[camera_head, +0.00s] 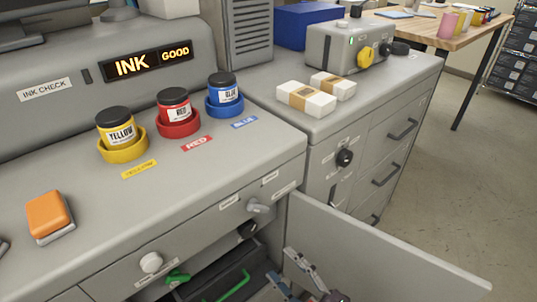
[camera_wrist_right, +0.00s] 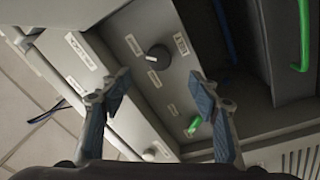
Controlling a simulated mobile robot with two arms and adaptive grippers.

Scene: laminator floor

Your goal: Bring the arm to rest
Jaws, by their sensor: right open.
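My right gripper (camera_head: 283,265) is at the bottom of the head view, in front of the open lower compartment and beside the open grey door (camera_head: 385,250). In the right wrist view its two blue-grey fingers (camera_wrist_right: 158,85) are spread wide apart with nothing between them. Behind them show the cabinet front, a dark knob (camera_wrist_right: 157,57) and a green handle (camera_wrist_right: 193,126). My left gripper is not in view.
Yellow (camera_head: 121,128), red (camera_head: 174,107) and blue (camera_head: 224,90) ink jars stand upright in matching ring holders on the grey counter. An orange-topped block (camera_head: 48,213) lies at left. Two paper-banded white stacks (camera_head: 306,99) lie at right. Open floor (camera_head: 440,190) shows at right.

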